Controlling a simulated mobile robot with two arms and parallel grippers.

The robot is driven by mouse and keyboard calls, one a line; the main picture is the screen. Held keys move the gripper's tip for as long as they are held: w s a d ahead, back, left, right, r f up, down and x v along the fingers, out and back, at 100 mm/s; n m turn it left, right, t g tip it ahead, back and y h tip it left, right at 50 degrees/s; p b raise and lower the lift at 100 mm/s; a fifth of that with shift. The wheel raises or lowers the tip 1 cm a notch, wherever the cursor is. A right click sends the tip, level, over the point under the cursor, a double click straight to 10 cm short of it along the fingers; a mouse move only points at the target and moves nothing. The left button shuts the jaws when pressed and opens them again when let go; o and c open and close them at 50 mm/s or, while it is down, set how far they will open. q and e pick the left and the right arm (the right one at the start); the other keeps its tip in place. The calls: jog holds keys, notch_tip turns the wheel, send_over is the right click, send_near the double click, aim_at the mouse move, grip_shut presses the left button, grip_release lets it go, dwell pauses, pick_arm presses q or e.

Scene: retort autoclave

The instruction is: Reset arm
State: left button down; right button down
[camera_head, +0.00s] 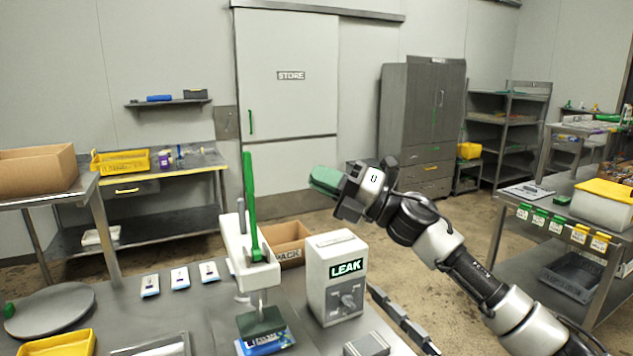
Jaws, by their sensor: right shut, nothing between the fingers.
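My right arm reaches in from the right, and its gripper (332,188) is held up in the air above the far side of the table. The gripper points left and is shut and empty, with green at its tip. It is apart from the white LEAK box (331,284) and the lever press below it. My left gripper is not in view.
On the near table (210,320) stand the white press (236,245) with a green lever (250,205), a blue pack (266,342) under its plate, small white packets (180,277), a round grey plate (50,310) and a yellow tray (60,344). A cardboard box (290,240) sits behind.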

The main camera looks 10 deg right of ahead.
jog(key=s+d+f+m+t+h, duration=0.25)
jog(key=f+m+h, duration=0.35)
jog(key=f+m, duration=0.3)
jog(key=s+d+f+m+t+h, duration=0.1)
jog(key=s+f+m+t+h, duration=0.25)
jog(key=f+m+h, duration=0.45)
jog(key=s+d+f+m+t+h, duration=0.2)
jog(key=s+f+m+h, duration=0.1)
jog(key=f+m, duration=0.75)
jog(key=s+d+f+m+g+h, duration=0.15)
jog(key=s+f+g, duration=0.35)
jog(key=s, duration=0.5)
jog(key=s+d+f+m+g+h, duration=0.1)
jog(key=s+d+f+m+g, duration=0.25)
jog(key=s+f, duration=0.5)
jog(key=s+d+f+m+g+h, duration=0.1)
jog(key=s+f+g, duration=0.35)
jog(key=s, duration=0.65)
notch_tip(320, 180, down, 26)
jog(key=s+f+g, duration=0.1)
jog(key=s, duration=0.1)
jog(key=s+d+f+g, duration=0.1)
jog(key=s+d+f, duration=0.2)
jog(key=s+f, duration=1.1)
jog(key=shift+s+g, duration=0.3)
jog(key=shift+s, duration=0.4)
